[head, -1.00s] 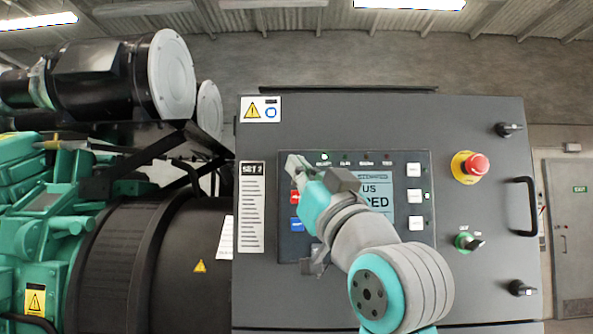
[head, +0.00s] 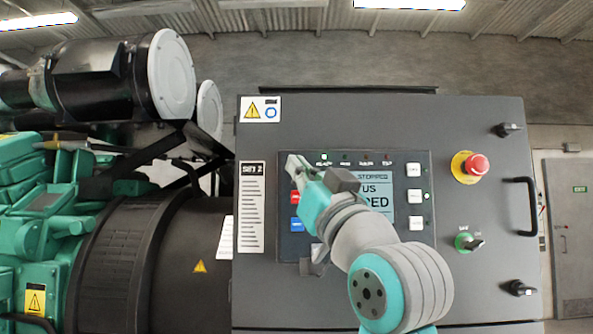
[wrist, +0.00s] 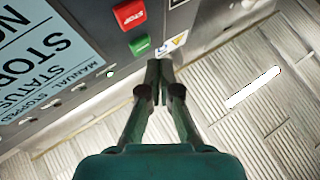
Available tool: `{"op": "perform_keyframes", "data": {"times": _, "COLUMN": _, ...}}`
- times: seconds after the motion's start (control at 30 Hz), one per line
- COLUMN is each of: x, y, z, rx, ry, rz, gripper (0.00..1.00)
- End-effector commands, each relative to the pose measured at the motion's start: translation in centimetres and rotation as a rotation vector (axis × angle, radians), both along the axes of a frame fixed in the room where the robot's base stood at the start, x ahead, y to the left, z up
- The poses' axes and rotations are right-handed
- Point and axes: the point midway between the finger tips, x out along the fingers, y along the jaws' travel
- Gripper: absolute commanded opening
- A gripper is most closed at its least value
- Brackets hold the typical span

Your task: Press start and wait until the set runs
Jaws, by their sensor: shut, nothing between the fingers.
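My gripper (wrist: 160,66) is shut and empty, its fingertips close to the panel. In the wrist view the green button (wrist: 139,46) is just up and left of the tips, with a gap in the picture; its label is too small to read. The red STOP button (wrist: 129,15) lies beyond it. The screen (wrist: 40,48) reads manual, stopped, status. In the head view my gripper (head: 298,166) is in front of the panel's upper left and hides the green button. The screen (head: 378,200) is partly covered by my arm.
A red emergency stop (head: 474,165) on a yellow base, a rotary switch (head: 469,241) and a door handle (head: 528,206) stand out at the cabinet's right. A blue button (head: 296,224) is below my gripper. The green genset (head: 40,225) is at left.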

Motion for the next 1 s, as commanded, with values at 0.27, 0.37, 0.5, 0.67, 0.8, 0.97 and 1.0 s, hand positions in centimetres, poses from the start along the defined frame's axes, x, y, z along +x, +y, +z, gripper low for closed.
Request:
{"op": "perform_keyframes", "data": {"times": 0.27, "x": 0.01, "y": 0.00, "z": -0.01, "rx": 0.000, "ry": 0.000, "rz": 0.000, "gripper": 0.00}}
{"op": "perform_keyframes", "data": {"times": 0.37, "x": 0.02, "y": 0.00, "z": 0.00, "rx": 0.000, "ry": 0.000, "rz": 0.000, "gripper": 0.00}}
{"op": "perform_keyframes", "data": {"times": 0.5, "x": 0.25, "y": 0.00, "z": 0.00, "rx": 0.000, "ry": 0.000, "rz": 0.000, "gripper": 0.00}}
{"op": "perform_keyframes", "data": {"times": 0.67, "x": 0.81, "y": -0.01, "z": 0.01, "rx": -0.001, "ry": 0.002, "rz": -0.001, "gripper": 0.00}}
{"op": "perform_keyframes", "data": {"times": 0.8, "x": 0.91, "y": -0.02, "z": 0.02, "rx": -0.001, "ry": 0.001, "rz": 0.000, "gripper": 0.00}}
{"op": "perform_keyframes", "data": {"times": 0.97, "x": 0.90, "y": -0.01, "z": 0.03, "rx": 0.000, "ry": 0.000, "rz": 0.000, "gripper": 0.00}}
{"op": "perform_keyframes", "data": {"times": 1.0, "x": 0.90, "y": -0.01, "z": 0.03, "rx": 0.000, "ry": 0.000, "rz": 0.000, "gripper": 0.00}}
